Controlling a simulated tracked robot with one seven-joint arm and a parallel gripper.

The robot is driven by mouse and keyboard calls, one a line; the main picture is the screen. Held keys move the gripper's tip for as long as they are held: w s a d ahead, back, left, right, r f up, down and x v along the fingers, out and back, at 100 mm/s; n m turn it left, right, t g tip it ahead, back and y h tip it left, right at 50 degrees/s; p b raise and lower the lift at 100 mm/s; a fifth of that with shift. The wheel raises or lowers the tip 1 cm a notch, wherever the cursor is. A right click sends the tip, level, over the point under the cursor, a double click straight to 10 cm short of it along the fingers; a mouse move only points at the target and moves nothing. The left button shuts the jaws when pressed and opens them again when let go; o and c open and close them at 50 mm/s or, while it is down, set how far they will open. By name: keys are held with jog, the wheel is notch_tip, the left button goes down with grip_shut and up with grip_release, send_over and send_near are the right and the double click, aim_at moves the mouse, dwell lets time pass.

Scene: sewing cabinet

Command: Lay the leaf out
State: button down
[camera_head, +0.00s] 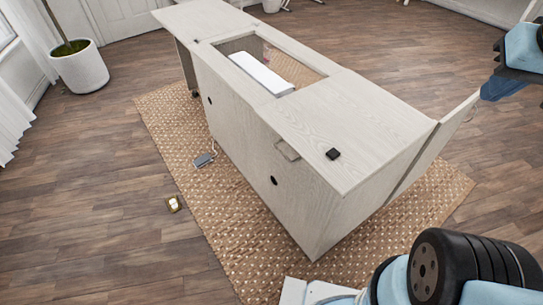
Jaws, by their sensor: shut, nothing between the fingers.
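The pale wood sewing cabinet (355,125) stands on the rug with a rectangular opening in its top. A pale flat leaf (200,17) lies level with the top at the far left end, past a seam with a dark fitting. Its underside is mostly hidden; an upright panel shows beneath it. Another pale panel (438,145) stands upright, out from the cabinet's far right corner. My gripper (500,88) is at the upper right, by that panel's outer top edge. It is shut and holds nothing. Its tips are hard to make out, and I cannot tell whether they touch the panel.
A white machine (262,73) lies in the opening. A small black block (333,154) sits on the top. A grey pedal (204,159) lies on the rug (235,235); a small gold-and-white object (174,203) lies on the floor. A potted plant (80,68) stands left.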

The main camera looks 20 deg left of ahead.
jog(key=shift+w+a, duration=0.1)
jog(key=shift+a, duration=0.15)
